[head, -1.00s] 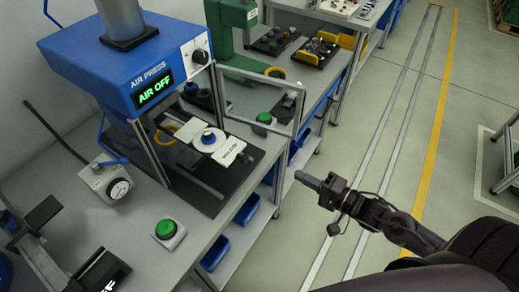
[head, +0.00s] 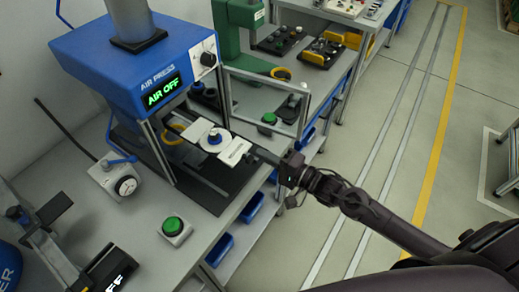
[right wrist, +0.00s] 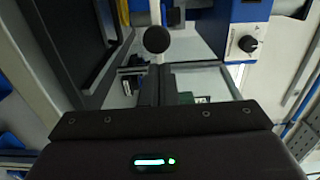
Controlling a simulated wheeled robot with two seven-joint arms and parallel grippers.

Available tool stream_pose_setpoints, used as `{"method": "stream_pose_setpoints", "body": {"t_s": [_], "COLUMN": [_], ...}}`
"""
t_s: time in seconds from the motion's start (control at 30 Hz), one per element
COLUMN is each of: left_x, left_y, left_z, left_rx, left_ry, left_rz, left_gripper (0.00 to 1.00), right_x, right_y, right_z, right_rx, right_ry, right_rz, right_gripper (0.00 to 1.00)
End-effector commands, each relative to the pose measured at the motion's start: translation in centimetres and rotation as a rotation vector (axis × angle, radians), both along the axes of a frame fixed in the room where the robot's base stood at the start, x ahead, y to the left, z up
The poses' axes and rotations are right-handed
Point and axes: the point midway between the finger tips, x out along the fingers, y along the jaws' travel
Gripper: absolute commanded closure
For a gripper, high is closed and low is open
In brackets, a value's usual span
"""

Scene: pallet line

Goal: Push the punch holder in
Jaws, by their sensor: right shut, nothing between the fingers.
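The punch holder (head: 235,152) is a pair of white plates with a round white disc and a dark blue-and-black punch on it. It sits on the black base plate (head: 205,195) below the blue air press (head: 135,75), sticking out towards the front right. My right gripper (head: 255,152) is shut and empty, its tips just right of the holder's front end; I cannot tell whether they touch. In the right wrist view a dark round knob (right wrist: 157,39) lies straight ahead of my shut fingers (right wrist: 155,88). My left gripper is not in view.
A framed clear guard (head: 270,103) stands behind my right gripper. The display reads AIR OFF. The floor to the right is open.

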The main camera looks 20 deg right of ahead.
Motion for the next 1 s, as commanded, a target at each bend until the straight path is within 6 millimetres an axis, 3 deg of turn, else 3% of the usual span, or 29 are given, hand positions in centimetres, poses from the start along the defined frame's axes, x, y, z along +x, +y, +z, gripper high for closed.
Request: {"method": "stream_pose_setpoints", "body": {"t_s": [0.2,0.67,0.77,1.0], "left_x": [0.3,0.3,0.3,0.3], "left_y": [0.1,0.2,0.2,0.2], "left_z": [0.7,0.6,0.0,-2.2], "left_rx": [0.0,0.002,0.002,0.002], "left_ry": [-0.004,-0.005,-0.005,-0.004], "left_rz": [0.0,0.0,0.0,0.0], "left_gripper": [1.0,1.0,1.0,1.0], "right_x": [1.5,1.9,3.1,8.5], "right_y": [1.1,1.5,2.3,6.5], "right_z": [0.1,-0.1,-0.2,-0.3], "right_rx": [0.0,0.001,0.004,0.008], "right_ry": [-0.001,-0.002,-0.004,-0.005], "right_rz": [-0.001,-0.001,-0.005,-0.004], "right_gripper": [1.0,1.0,1.0,1.0]}}
